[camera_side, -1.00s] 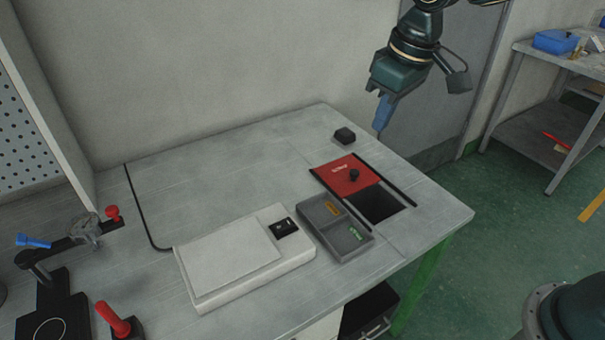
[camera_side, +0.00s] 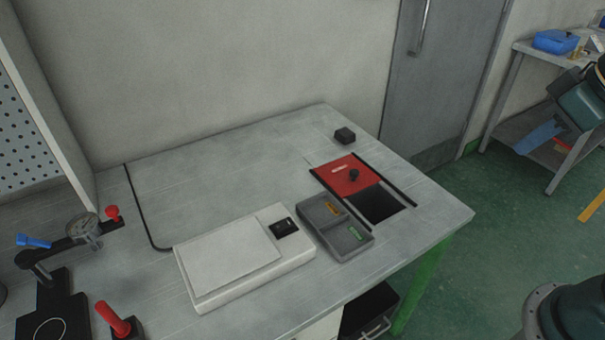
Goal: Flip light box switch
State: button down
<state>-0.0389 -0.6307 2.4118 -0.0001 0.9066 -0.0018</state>
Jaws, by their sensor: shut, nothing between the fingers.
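The light box (camera_side: 240,262) is a flat white box with a pale top panel, lying near the front middle of the table. Its switch (camera_side: 284,228) is a small black rocker at the box's upper right corner. The panel looks unlit. Part of my arm is cut off by the picture's edge.
A grey two-compartment tray (camera_side: 336,250) stands right of the light box. Behind it are a red sliding lid (camera_side: 346,178) beside an open hole (camera_side: 381,205), and a small black block (camera_side: 344,135). A clamp device (camera_side: 82,228) stands at left.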

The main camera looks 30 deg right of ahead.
jog(key=s, duration=0.2)
jog(key=s+f, duration=0.1)
jog(key=shift+d+f, duration=0.1)
jog(key=shift+d, duration=0.3)
jog(key=shift+w, duration=0.15)
jog(key=w+a+g, duration=0.1)
jog(key=w+a, duration=0.3)
jog(key=w, duration=0.4)
jog(key=w+a, duration=0.5)
jog(key=w, duration=0.4)
jog(key=w+a+f, duration=0.5)
jog(key=a+f, duration=0.1)
jog(key=a, duration=0.2)
jog(key=w+a+f, duration=0.5)
jog(key=a+f, duration=0.1)
jog(key=a, duration=0.2)
jog(key=shift+w+g, duration=0.25)
jog(key=shift+g, duration=0.15)
